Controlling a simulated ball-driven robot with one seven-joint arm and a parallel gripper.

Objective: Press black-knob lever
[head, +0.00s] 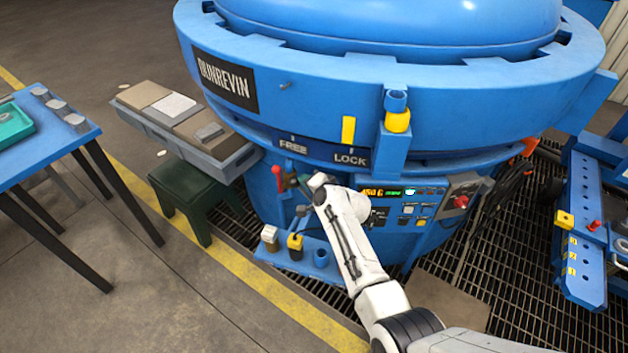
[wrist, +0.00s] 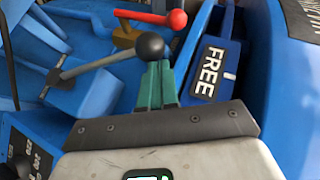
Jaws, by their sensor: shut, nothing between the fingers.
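The black-knob lever shows in the wrist view, with a round black knob (wrist: 150,46) on a grey shaft (wrist: 95,64) that runs down to the left to a blue mount. My gripper (wrist: 155,68) has its green fingers shut and empty. Their tips are right at the knob, which overlaps them in the picture; I cannot tell whether they touch.
A red-knob lever (wrist: 177,20) stands just beyond the black one; its red knob also shows in the head view (head: 277,171). A FREE sign (wrist: 212,70) is to the right. The control panel (head: 405,205), green stool (head: 197,190) and blue table (head: 45,150) stand around.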

